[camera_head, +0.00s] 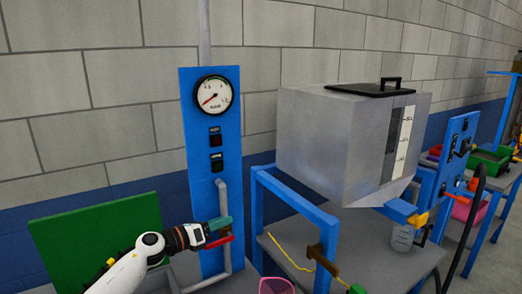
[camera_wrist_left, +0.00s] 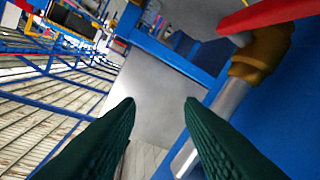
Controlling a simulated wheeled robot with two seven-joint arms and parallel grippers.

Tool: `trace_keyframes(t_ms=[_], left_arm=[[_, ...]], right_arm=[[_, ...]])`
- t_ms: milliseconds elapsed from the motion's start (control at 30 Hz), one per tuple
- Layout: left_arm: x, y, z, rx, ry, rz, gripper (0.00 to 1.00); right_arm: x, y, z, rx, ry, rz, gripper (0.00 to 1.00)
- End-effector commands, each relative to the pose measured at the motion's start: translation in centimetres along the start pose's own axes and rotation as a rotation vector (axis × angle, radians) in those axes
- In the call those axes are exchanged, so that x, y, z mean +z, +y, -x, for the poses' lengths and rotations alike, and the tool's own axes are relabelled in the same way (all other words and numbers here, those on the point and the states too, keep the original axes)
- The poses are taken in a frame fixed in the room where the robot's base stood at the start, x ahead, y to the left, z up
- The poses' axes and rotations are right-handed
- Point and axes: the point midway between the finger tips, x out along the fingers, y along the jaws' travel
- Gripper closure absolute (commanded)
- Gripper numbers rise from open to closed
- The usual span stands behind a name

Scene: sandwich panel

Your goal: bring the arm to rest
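My left arm (camera_head: 130,268) comes in from the lower left in the head view. Its left gripper (camera_head: 222,228) is in front of the lower part of the blue gauge panel, close to the red lever (camera_head: 220,242). In the left wrist view, the two dark green fingers of the left gripper (camera_wrist_left: 161,101) stand apart with nothing between them. The red lever (camera_wrist_left: 268,14) and a brass valve body (camera_wrist_left: 262,55) on a grey pipe (camera_wrist_left: 212,128) lie to the right of the fingers, apart from them. My right gripper is in neither view.
The blue panel (camera_head: 211,125) carries a round gauge (camera_head: 214,95) and two dark switches. A grey hopper (camera_head: 330,145) stands right of it above a blue-framed table (camera_head: 375,262). A green board (camera_head: 95,240) is behind my arm. A pink container (camera_head: 276,286) is at the bottom.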

Motion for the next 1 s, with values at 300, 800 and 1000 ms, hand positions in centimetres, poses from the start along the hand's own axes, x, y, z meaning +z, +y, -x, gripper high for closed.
trace_keyframes(t_ms=[300, 800, 1000], left_arm=[[8.1, 1.8, 6.0, -0.196, 0.581, 0.993, 0.65], [28.1, 6.8, 27.2, -0.952, 1.134, 2.213, 0.65], [31.4, 10.5, 31.6, -1.160, 1.210, 2.366, 0.65]], right_arm=[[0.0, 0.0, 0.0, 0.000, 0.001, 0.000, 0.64], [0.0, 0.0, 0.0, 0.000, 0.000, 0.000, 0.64], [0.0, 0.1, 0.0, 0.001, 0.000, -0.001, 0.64]])
